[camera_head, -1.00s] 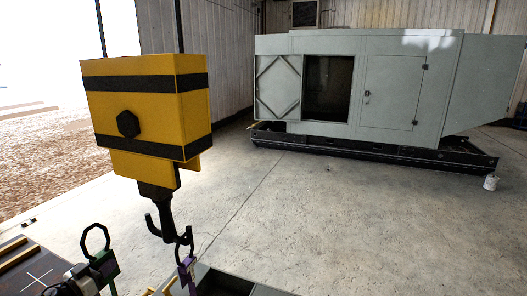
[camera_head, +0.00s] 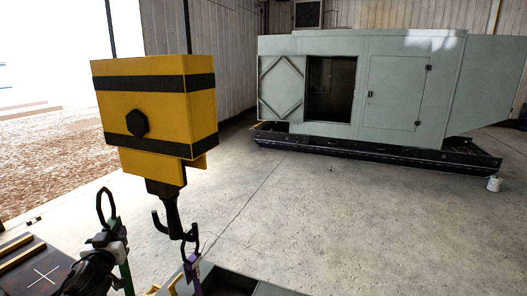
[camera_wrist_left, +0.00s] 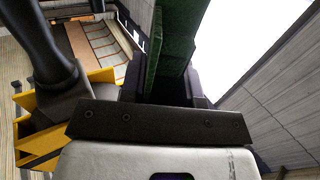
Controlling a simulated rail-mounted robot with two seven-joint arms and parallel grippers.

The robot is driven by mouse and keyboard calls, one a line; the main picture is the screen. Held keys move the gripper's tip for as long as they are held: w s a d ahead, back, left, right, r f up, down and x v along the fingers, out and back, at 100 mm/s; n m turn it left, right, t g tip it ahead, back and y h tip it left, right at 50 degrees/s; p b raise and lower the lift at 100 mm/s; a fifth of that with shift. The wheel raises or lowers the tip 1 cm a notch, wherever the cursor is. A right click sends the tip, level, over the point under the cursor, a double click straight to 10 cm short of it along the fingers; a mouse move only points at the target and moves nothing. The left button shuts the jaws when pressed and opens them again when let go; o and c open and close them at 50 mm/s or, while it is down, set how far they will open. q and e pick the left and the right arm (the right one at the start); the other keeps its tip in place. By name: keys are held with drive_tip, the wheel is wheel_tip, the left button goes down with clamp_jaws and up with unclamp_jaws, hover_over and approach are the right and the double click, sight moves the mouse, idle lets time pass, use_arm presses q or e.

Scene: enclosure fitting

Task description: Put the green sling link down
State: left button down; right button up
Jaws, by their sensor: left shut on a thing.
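The green sling link has a dark ring (camera_head: 106,204) on top, and a green strip (camera_head: 126,276) shows below my gripper in the head view. My left gripper (camera_head: 112,240) is shut on the link and covers its middle. In the left wrist view the green link (camera_wrist_left: 174,45) stands between the fingers of my left gripper (camera_wrist_left: 165,88). The link is held up, left of the hook and apart from it. My right gripper is not in view.
A yellow and black hook block (camera_head: 155,100) hangs to the right, with a purple link (camera_head: 192,272) at its hook (camera_head: 172,225). A dark board (camera_head: 60,262) with a white cross lies lower left. A grey enclosure (camera_head: 395,90) stands behind, with open floor before it.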

use_arm(q)
drive_tip(key=s+d+r+m+h, duration=0.1)
drive_tip(key=s+d+r+h, duration=0.15)
drive_tip(key=s+d, duration=0.7)
drive_tip(key=s+d+r+m+h, duration=0.1)
drive_tip(key=s+d+r, duration=0.2)
drive_tip(key=s+d, duration=0.65)
drive_tip(key=s+d+f+m+h, duration=0.1)
drive_tip(key=s+d+f, duration=0.2)
drive_tip(key=d+f, duration=0.5)
wheel_tip(320, 180, up, 15)
drive_tip(key=a+p, duration=0.2)
drive_tip(key=p, duration=1.6)
drive_tip(key=shift+s+a+r+t, duration=0.15)
drive_tip(key=shift+s+t, duration=0.05)
drive_tip(key=shift+t, duration=0.1)
